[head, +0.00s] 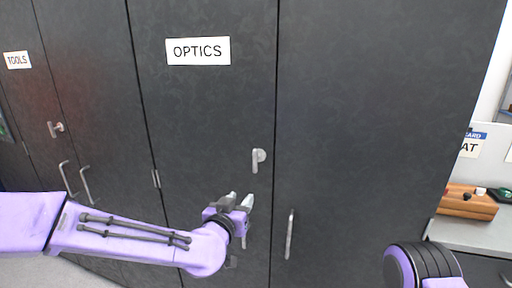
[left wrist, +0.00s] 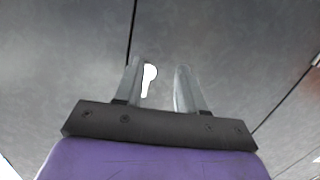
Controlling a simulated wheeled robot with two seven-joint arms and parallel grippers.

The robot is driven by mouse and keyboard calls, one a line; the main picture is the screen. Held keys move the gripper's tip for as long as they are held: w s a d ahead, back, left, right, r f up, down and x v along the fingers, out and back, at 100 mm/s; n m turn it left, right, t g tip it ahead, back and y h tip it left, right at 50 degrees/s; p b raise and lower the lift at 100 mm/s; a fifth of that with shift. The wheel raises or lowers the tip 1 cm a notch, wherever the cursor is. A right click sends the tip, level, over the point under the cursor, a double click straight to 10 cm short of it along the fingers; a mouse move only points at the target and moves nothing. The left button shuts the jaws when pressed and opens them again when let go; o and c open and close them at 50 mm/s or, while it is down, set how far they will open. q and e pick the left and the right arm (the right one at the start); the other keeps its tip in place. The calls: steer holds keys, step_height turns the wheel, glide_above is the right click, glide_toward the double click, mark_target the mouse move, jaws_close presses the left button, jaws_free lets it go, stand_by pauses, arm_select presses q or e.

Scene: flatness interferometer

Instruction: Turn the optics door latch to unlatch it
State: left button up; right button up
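The optics door (head: 205,110) is a dark cabinet door with a white OPTICS label (head: 198,51). Its latch (head: 259,156) is a small silver lever with a round hub, its arm pointing down, near the door's right edge. My left gripper (head: 241,199) is below and slightly left of the latch, with its fingertips pointing up. In the left wrist view the gripper (left wrist: 160,80) is open, and the latch (left wrist: 149,76) shows bright white between the fingers, closer to the left one. I see no clear contact. My right gripper is not in view.
A vertical handle (head: 289,235) is on the door to the right; another handle is partly hidden behind my left gripper. A TOOLS cabinet (head: 18,60) with a latch (head: 56,129) stands left.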

arm_select(q)
steer(key=m+t, duration=0.1)
glide_toward(254, 156)
steer(key=w, duration=0.1)
steer(key=shift+h, duration=0.4)
steer(key=p+x, duration=0.4)
steer(key=x, duration=0.4)
steer(key=shift+w, duration=0.35)
steer(key=shift+w+d+f, duration=0.2)
steer(key=shift+w+d, duration=0.05)
steer(key=shift+w, duration=0.25)
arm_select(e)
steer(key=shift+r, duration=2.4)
arm_select(q)
jaws_close()
